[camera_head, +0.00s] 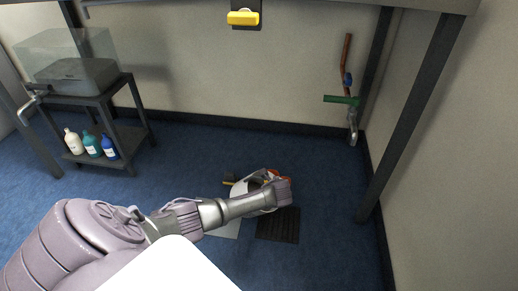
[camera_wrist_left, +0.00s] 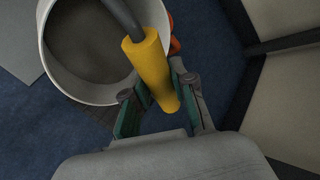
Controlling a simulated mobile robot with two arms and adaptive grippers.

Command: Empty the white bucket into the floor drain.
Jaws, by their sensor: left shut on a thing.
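The white bucket (camera_head: 240,188) is at the middle of the head view, low over the blue floor and partly hidden by my left arm. In the left wrist view the bucket (camera_wrist_left: 98,96) is seen through its open mouth, with a grey-brown interior; I cannot tell liquid from bare bottom. My left gripper (camera_wrist_left: 160,98) is shut on the yellow grip (camera_wrist_left: 150,65) of the bucket's dark handle. The floor drain (camera_head: 278,226), a dark grate, lies just in front of the bucket. I cannot tell if the bucket touches the floor. My right gripper is out of view.
A light grey plate (camera_head: 226,229) lies left of the drain. An orange object shows beside the bucket (camera_wrist_left: 174,44). A dark rack (camera_head: 130,118) with several bottles stands at the left. A pipe with a green handle (camera_head: 341,100) and a table leg (camera_head: 410,115) are at the right.

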